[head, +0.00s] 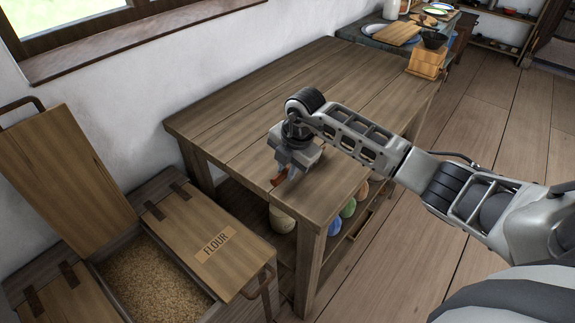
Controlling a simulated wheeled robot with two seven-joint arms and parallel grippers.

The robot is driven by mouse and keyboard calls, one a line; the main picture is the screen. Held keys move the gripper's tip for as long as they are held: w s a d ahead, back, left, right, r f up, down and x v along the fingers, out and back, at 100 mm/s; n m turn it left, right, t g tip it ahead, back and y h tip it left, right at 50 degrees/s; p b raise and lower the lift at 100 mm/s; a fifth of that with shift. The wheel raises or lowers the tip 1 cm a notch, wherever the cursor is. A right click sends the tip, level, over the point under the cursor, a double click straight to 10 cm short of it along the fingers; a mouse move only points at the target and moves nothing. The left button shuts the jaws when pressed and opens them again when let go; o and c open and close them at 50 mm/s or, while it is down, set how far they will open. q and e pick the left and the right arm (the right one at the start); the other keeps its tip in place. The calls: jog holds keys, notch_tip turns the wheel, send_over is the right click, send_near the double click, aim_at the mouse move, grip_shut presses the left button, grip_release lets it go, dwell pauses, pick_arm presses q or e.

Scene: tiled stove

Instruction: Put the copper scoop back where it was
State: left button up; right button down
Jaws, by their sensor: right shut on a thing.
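My right gripper (284,176) reaches in from the right over the near end of the wooden table (265,95). It points down and is shut on a small copper-coloured piece, which I take to be the copper scoop (278,178). Most of the scoop is hidden by the gripper, and I cannot tell whether it touches the table top. My left gripper is not in view.
At lower left stands a wooden bin; one lid (62,165) is raised over grain (155,283), and a lid labelled flour (208,238) is closed. Jars sit on the shelf under the table. A wooden box (427,62) stands at the table's far end. The table's middle is clear.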

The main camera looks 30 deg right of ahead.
jog(key=shift+f, duration=0.15)
jog(key=c, duration=1.3)
grip_release()
jog(key=shift+c, duration=0.2)
